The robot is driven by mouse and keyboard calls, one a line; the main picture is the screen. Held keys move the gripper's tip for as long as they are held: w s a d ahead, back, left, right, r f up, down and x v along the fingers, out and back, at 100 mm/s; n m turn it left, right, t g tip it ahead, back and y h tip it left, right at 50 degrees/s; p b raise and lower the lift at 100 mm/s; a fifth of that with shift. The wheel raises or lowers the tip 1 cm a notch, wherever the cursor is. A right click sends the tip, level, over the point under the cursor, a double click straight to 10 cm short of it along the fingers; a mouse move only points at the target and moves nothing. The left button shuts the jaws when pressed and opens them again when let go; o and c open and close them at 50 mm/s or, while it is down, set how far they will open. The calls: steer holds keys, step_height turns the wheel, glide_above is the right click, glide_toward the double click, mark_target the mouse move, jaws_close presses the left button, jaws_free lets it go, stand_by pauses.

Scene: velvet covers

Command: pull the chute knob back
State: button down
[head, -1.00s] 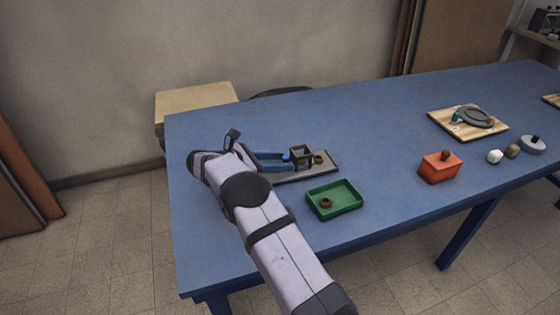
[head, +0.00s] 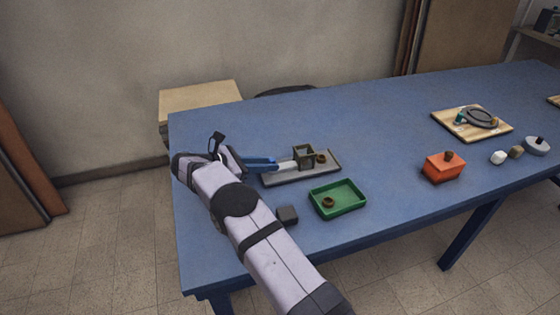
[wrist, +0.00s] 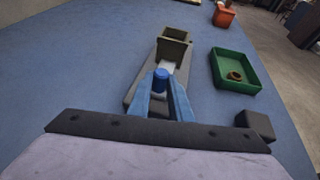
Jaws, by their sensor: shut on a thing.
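The chute is a grey base (head: 322,171) with a square olive-brown hopper (head: 303,153) near its right end. The hopper also shows in the wrist view (wrist: 173,48). A pale slide bar (head: 287,166) runs out of the hopper towards my gripper. The blue chute knob (wrist: 160,80) stands at the near end of this bar. My gripper (wrist: 161,91) has its two blue fingers shut on the knob, one on each side. In the head view my gripper (head: 268,164) is left of the hopper, and the knob is hard to tell from the fingers.
A green tray (head: 352,205) holding another brown ring stands in front. A dark cube (head: 287,214) is beside my arm. An orange box (head: 442,171) and a wooden board (head: 447,124) are farther right.

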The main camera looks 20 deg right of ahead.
steer(key=shift+a, duration=1.25)
steer(key=c, duration=1.6)
jaws_free()
steer(key=shift+b+v, duration=0.4)
steer(key=shift+v, duration=3.25)
